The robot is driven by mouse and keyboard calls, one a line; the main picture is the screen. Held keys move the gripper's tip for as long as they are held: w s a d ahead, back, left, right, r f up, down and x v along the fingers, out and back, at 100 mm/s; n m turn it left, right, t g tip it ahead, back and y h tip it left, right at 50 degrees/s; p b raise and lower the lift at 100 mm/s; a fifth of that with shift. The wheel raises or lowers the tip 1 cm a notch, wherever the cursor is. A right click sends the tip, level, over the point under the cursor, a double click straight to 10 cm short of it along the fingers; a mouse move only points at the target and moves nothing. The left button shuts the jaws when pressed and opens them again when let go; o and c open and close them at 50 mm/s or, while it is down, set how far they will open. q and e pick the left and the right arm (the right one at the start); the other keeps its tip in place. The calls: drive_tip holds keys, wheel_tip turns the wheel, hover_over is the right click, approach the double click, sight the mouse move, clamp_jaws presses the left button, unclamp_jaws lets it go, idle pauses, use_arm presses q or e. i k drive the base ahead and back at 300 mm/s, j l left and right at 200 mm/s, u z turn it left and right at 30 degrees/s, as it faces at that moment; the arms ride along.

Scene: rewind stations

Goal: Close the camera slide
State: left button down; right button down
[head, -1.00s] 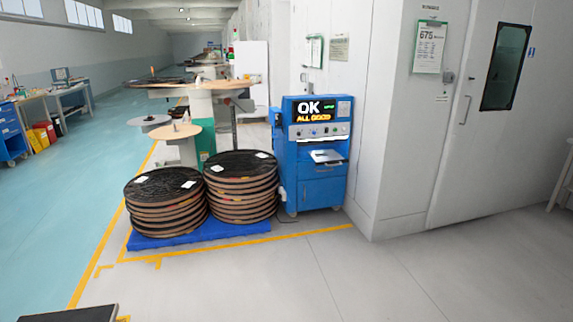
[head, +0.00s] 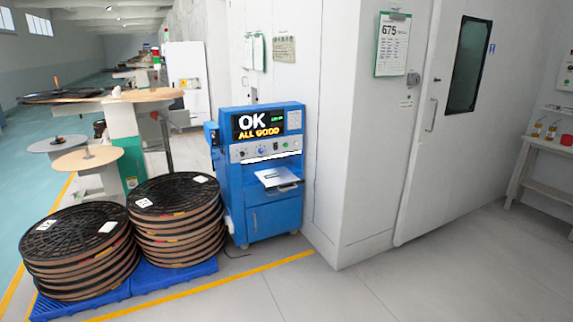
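A blue cabinet machine (head: 268,215) stands against the white wall in the middle of the head view. Its screen (head: 259,123) reads "OK" and "ALL GOOD". Below the screen is a grey control panel with knobs and buttons (head: 266,149). A light grey slide or tray (head: 277,178) with a dark handle sticks out from an opening in its front, and it looks pulled out. Neither of my grippers is in view.
Stacks of black and brown reels (head: 178,215) stand on blue pallets (head: 175,276) left of the machine. Yellow floor tape (head: 215,285) runs in front. Grey floor at the lower right (head: 440,285) is clear. A white shelf (head: 548,165) stands far right.

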sight(278, 178)
drive_tip(key=i+j+z, duration=0.15)
drive_tip(key=i+z, duration=0.3)
drive_tip(key=i, duration=0.9)
drive_tip(key=i+l+u, duration=0.1)
drive_tip(key=i, duration=0.6)
drive_tip(key=i+l+u, duration=0.1)
drive_tip(key=i, duration=0.6)
drive_tip(key=i+l+u, duration=0.3)
drive_tip(key=i, duration=0.2)
drive_tip(key=i+l+u, duration=0.25)
drive_tip(key=i, duration=0.2)
